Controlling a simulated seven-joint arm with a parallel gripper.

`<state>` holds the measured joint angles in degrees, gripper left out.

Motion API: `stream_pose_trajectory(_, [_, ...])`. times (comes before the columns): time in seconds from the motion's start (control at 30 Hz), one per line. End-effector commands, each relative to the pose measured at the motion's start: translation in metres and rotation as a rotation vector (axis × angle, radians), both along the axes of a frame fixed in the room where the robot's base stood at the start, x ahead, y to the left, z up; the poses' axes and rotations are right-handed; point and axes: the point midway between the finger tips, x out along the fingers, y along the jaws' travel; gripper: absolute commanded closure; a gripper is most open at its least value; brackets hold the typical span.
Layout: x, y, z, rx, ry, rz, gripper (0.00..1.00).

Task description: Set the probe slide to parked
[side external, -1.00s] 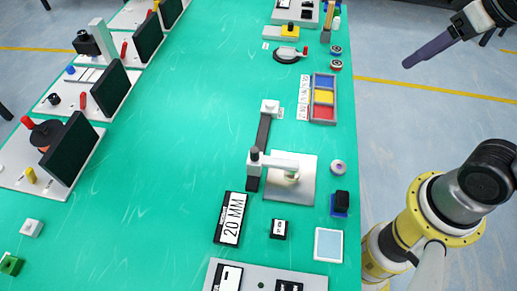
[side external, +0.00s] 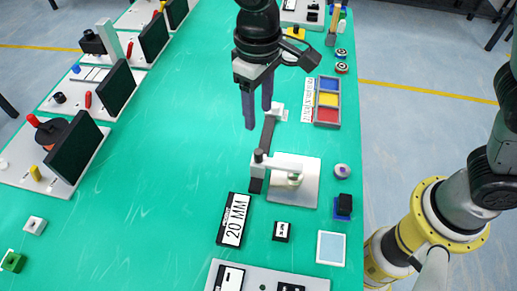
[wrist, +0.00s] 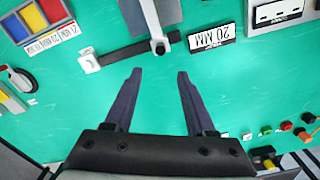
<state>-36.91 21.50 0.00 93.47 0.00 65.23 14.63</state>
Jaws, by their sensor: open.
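What looks like the probe slide is a dark flat rail (side external: 267,135) on the green table, with a white end block (side external: 279,112) at its far end. A dark upright post (side external: 257,170) with a round top stands at its near end. A white arm (side external: 285,164) reaches from the post over a pale plate (side external: 308,190). The wrist view shows the rail (wrist: 125,50), end block (wrist: 89,61) and post top (wrist: 160,47). My gripper (side external: 258,117) is open and empty above the table, beside the rail; its fingers (wrist: 159,74) are spread in the wrist view.
A tray of coloured bins (side external: 339,102) stands right of the end block. A "20 MM" sign (side external: 233,220) and a small black block (side external: 282,231) lie nearer. Dark-screened stations line the left edge. The table middle left of the rail is clear.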

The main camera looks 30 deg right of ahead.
Motion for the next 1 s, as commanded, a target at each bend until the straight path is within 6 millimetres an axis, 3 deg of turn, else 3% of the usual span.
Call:
stream_pose_trajectory(0.17, [-0.002, 0.001, -0.014, 0.000, 0.001, 0.005, 0.44])
stream_pose_trajectory(0.7, [-0.002, 0.000, -0.113, 0.000, 0.000, 0.004, 0.44])
stream_pose_trajectory(1.0, [-0.002, 0.000, -0.135, 0.002, -0.001, 0.004, 0.44])
